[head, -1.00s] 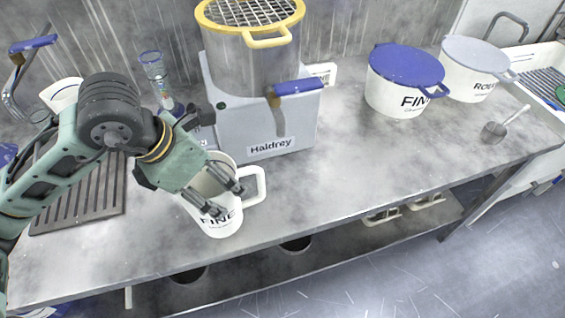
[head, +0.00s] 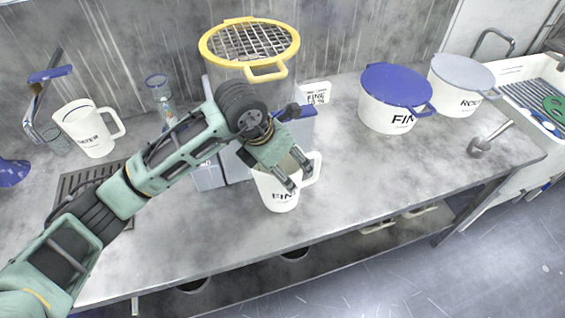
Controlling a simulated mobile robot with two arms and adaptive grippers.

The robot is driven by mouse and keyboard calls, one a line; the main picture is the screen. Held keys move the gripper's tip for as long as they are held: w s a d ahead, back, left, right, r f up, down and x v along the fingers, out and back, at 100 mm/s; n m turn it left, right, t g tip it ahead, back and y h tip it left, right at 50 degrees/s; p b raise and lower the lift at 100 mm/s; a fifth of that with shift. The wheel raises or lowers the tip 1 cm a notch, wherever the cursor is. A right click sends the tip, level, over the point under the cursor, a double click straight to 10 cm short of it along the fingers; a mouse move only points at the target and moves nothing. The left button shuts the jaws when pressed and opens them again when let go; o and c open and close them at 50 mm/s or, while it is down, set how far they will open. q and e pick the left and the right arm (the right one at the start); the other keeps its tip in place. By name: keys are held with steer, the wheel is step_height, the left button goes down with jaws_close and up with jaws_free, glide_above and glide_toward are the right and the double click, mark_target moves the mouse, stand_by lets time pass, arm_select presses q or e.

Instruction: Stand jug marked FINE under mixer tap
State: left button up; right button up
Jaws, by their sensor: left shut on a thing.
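The white jug marked FINE (head: 279,203) is in the head view in front of the mixer. It looks upright, with its handle to the right. I cannot tell whether its base touches the bench. My left gripper (head: 299,179) is shut on the jug at its upper part, and its fingers cover some of the rim and wall. The mixer (head: 208,176) is a grey box under a yellow-rimmed steel vessel (head: 288,54) with a mesh top. The blue lever of the mixer tap (head: 301,112) shows just above my gripper. The spout is hidden behind my gripper. My right gripper is out of view.
A white jug with other lettering (head: 88,130) stands at the left by a blue-handled tap (head: 50,74). A blue-lidded FINE tub (head: 388,115) and a grey-lidded tub (head: 458,91) stand at the back right. A steel scoop (head: 480,147) lies near the right end. The bench's right front (head: 390,185) is clear.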

arm_select(q)
step_height(320, 180, down, 2)
steer(key=shift+f, duration=0.1)
steer(key=o, duration=1.7)
steer(key=shift+c, duration=0.2)
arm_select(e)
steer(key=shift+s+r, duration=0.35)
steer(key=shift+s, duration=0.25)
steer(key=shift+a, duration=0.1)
arm_select(q)
steer(key=b+v, duration=0.2)
steer(key=v, duration=1)
steer(key=shift+r+b, duration=0.25)
steer(key=shift+b, duration=0.05)
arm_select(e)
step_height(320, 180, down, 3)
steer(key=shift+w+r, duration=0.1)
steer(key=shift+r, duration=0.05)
